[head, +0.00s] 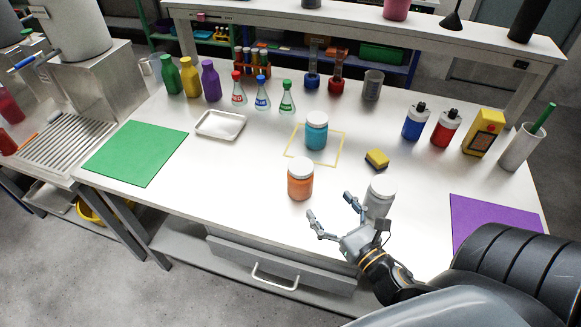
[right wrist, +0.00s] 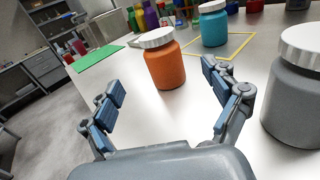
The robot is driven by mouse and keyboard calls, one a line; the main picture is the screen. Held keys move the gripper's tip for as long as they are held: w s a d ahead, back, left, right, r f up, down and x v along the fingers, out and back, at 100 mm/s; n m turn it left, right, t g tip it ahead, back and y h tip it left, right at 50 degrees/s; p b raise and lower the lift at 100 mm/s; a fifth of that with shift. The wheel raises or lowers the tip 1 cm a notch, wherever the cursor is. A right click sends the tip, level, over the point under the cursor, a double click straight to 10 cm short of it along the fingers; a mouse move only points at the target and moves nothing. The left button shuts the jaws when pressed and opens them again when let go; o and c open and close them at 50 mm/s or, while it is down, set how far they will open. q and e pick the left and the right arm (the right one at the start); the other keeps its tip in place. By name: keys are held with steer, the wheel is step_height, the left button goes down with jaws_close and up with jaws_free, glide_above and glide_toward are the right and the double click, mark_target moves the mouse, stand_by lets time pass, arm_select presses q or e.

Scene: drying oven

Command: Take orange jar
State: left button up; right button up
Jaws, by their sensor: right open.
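The orange jar (head: 300,181) with a white lid stands upright near the front of the white table. It also shows in the right wrist view (right wrist: 167,66), ahead of the fingers and between their directions. My right gripper (head: 330,215) is open and empty, just in front and to the right of the orange jar, apart from it. In the wrist view its two fingers (right wrist: 160,105) are spread wide. My left gripper is not in view.
A grey jar (head: 379,199) stands close to the right of my right gripper. A teal jar (head: 316,132) stands in a yellow outlined square behind the orange jar. A yellow sponge (head: 377,159) lies to the right. The table left of the orange jar is clear up to the green mat (head: 135,152).

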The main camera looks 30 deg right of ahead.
mark_target(308, 175)
steer(key=w, duration=0.2)
steer(key=w+p, duration=0.1)
steer(key=w, duration=0.1)
steer(key=w+p, duration=0.1)
steer(key=w, duration=0.1)
steer(key=shift+w+d+r, duration=0.1)
steer(key=shift+w+r, duration=0.2)
steer(key=shift+w, duration=0.05)
steer(key=w+p, duration=0.1)
steer(key=w+r+p, duration=0.1)
steer(key=w, duration=0.1)
steer(key=shift+w, duration=0.15)
steer(key=shift+w+f, duration=0.2)
steer(key=shift+w, duration=0.95)
steer(key=shift+w+f+p, duration=0.1)
steer(key=shift+w+p, duration=0.2)
steer(key=shift+c, duration=0.4)
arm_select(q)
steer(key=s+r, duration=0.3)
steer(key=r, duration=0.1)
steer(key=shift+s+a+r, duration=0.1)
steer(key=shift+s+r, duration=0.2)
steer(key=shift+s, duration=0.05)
arm_select(e)
steer(key=c, duration=1.2)
